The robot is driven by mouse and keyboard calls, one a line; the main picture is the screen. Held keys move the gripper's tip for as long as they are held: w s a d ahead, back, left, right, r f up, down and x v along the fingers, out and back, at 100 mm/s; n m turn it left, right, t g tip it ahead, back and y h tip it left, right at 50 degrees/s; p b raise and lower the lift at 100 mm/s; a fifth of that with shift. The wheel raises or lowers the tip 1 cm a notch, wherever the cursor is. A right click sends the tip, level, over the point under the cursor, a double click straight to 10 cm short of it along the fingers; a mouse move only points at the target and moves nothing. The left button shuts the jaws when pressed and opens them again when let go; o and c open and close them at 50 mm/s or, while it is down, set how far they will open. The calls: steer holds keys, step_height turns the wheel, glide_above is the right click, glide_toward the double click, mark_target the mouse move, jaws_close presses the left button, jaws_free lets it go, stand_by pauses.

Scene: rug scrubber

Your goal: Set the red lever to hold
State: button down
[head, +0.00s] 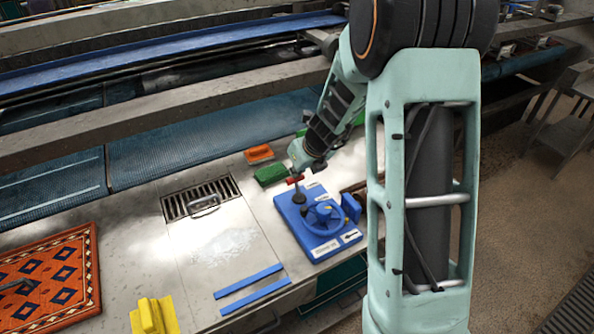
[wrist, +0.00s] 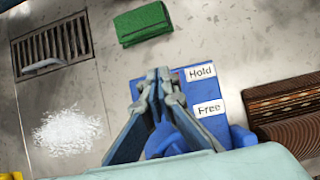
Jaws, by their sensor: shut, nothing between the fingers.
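A blue device (head: 292,228) with a blue handwheel (head: 323,215) sits on the metal bench. In the wrist view, the "Hold" label (wrist: 201,72) lies just right of the fingertips and the "Free" label (wrist: 208,109) is nearer the camera. The fingers hide most of the lever there, so I cannot tell whether they touch it.
A green block (head: 271,174) and an orange brush (head: 259,153) lie behind the device. A drain grate (head: 200,196) is to its left. Two blue strips (head: 249,281), a yellow object (head: 154,315) and a patterned rug (head: 50,275) lie nearer the front.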

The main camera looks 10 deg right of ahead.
steer(key=shift+s, duration=0.15)
steer(key=v, duration=1.2)
steer(key=shift+d, duration=0.1)
